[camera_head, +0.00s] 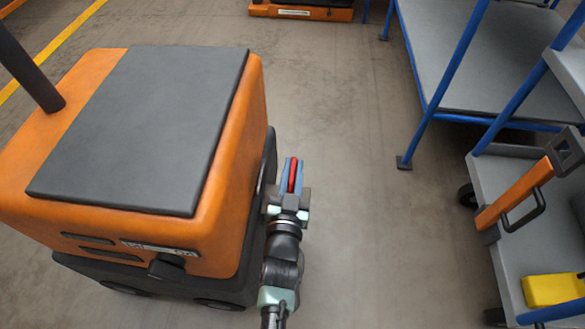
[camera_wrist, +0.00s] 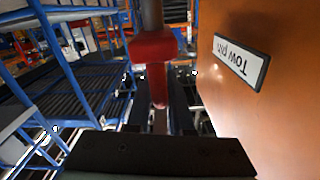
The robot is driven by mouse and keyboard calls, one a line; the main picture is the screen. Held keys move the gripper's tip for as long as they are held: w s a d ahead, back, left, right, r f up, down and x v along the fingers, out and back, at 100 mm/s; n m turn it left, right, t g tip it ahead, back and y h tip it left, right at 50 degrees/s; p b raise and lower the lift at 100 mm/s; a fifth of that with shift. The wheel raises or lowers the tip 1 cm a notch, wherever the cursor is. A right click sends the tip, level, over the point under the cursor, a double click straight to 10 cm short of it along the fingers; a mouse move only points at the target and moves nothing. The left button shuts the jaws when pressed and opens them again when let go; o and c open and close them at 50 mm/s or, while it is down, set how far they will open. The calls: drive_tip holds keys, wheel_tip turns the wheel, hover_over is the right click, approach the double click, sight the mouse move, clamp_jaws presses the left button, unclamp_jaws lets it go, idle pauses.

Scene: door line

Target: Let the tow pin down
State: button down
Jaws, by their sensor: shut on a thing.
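The tow pin's red handle (camera_head: 292,176) is at the right side of the orange vehicle (camera_head: 225,190). My gripper (camera_head: 292,178) is shut on it, with a blue finger on each side. In the wrist view the red handle (camera_wrist: 154,48) is T-shaped, and a dark rod (camera_wrist: 152,13) joins it at the top edge of the picture. A white label (camera_wrist: 241,61) reading "Tow pin", upside down in this view, is on the orange panel beside it. The pin's far end and its seat are hidden.
A blue-framed grey table (camera_head: 470,55) stands at the upper right. A grey cart (camera_head: 510,215) with an orange handle and a yellow box (camera_head: 553,290) is at the right edge. The floor (camera_head: 375,235) between vehicle and cart is clear.

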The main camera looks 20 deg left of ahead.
drive_tip(key=f+b, duration=0.3)
drive_tip(key=f, duration=0.1)
drive_tip(key=f+b, duration=0.3)
drive_tip(key=f, duration=0.1)
drive_tip(key=shift+s+a, duration=0.1)
drive_tip(key=shift+a, duration=0.1)
drive_tip(key=c, duration=0.9)
unclamp_jaws()
drive_tip(key=shift+f, duration=0.1)
drive_tip(key=shift+c, duration=0.2)
drive_tip(key=shift+o, duration=0.5)
drive_tip(key=shift+d, duration=0.1)
drive_tip(key=shift+s+d+r, duration=0.1)
drive_tip(key=shift+s+r, duration=0.1)
drive_tip(key=shift+s, duration=0.05)
drive_tip(key=p+v, duration=0.6)
drive_tip(key=v, duration=0.6)
drive_tip(key=shift+s, duration=0.2)
